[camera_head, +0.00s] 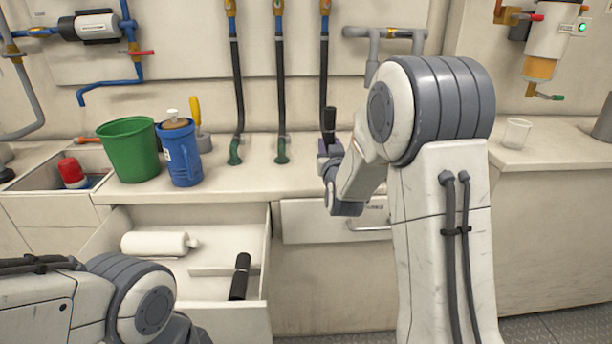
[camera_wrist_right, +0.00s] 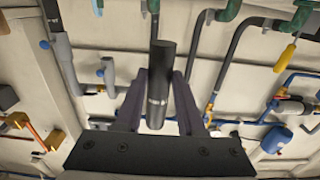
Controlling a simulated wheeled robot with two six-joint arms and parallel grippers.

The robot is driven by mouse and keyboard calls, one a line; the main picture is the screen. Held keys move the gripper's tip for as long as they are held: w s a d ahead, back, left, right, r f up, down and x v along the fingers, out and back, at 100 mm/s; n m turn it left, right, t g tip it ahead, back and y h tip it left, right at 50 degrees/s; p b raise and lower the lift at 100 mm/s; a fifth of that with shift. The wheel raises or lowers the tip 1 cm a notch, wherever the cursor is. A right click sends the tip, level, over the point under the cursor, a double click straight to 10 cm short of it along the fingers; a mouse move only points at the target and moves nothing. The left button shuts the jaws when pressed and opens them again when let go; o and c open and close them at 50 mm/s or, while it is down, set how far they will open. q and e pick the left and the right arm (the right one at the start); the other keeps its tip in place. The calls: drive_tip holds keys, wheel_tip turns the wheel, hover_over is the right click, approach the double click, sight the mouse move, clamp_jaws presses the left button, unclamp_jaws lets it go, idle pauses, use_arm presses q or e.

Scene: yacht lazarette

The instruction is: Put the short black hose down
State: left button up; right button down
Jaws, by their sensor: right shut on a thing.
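The short black hose (camera_head: 328,119) stands roughly upright in my right gripper (camera_head: 329,149), above the front part of the counter. In the right wrist view the hose (camera_wrist_right: 157,100) sits between the two fingers, which close on it from both sides.
The counter (camera_head: 262,178) holds a green bucket (camera_head: 128,150) and a blue jug (camera_head: 180,157) on the left, and a clear cup (camera_head: 515,133) on the right. An open drawer (camera_head: 268,245) below holds a white bottle (camera_head: 155,243) and a black tube (camera_head: 240,277). Hoses hang behind.

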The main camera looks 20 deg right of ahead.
hover_over(306, 182)
wheel_tip(306, 182, down, 4)
drive_tip(key=shift+b, duration=0.4)
wheel_tip(306, 182, down, 4)
drive_tip(key=shift+b, duration=0.65)
drive_tip(key=shift+r, duration=0.1)
drive_tip(key=shift+f, duration=0.35)
drive_tip(key=c, duration=0.5)
unclamp_jaws()
drive_tip(key=shift+r, duration=0.1)
drive_tip(key=shift+r, duration=0.25)
drive_tip(key=v, duration=1.2)
drive_tip(key=shift+f+p, duration=0.1)
drive_tip(key=shift+p, duration=0.25)
